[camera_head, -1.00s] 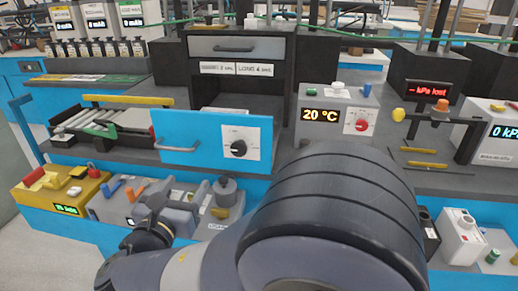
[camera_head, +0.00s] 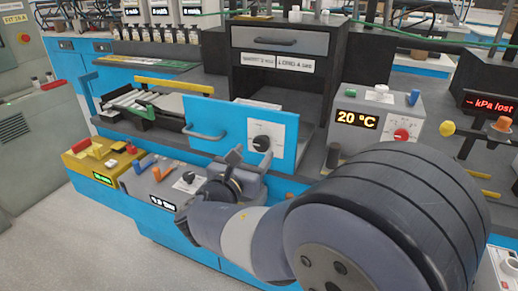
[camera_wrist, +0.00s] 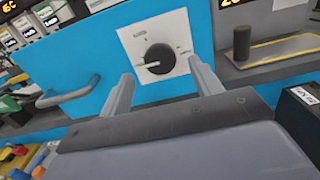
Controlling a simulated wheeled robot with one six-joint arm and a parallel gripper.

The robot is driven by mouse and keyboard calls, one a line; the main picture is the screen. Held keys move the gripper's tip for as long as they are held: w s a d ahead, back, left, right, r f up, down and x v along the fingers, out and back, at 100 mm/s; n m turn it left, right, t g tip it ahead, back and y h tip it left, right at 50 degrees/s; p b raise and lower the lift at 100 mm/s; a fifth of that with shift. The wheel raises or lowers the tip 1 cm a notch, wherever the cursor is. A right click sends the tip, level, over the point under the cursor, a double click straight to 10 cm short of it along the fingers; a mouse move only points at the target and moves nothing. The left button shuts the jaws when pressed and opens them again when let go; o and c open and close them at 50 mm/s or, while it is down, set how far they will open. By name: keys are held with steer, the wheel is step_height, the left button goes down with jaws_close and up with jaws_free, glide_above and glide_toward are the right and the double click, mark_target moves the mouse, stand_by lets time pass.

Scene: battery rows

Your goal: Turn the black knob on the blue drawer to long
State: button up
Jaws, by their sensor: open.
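The black knob (camera_head: 261,143) sits on a white plate on the front of the blue drawer (camera_head: 225,122). In the wrist view the knob (camera_wrist: 159,59) has a pale pointer line aimed to the left, and the plate's (camera_wrist: 140,36) small markings are too blurred to read. The blue drawer (camera_wrist: 90,95) fills the upper left there, with its grey handle (camera_wrist: 68,92) to the left of the knob. My gripper (camera_wrist: 163,85) is open, its two fingers apart below and either side of the knob, not visibly touching it. In the head view my gripper (camera_head: 250,158) is just below the knob.
A grey box with a 20 °C display (camera_head: 357,118) and a red dial stands right of the drawer. A dark cylinder (camera_wrist: 241,42) stands right of the plate. A yellow box (camera_head: 100,160) and a grey box with a knob (camera_head: 165,180) lie below left.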

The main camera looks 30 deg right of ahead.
mark_target(260, 146)
steer(key=shift+x, duration=2.05)
steer(key=shift+c, duration=0.3)
steer(key=c, duration=0.9)
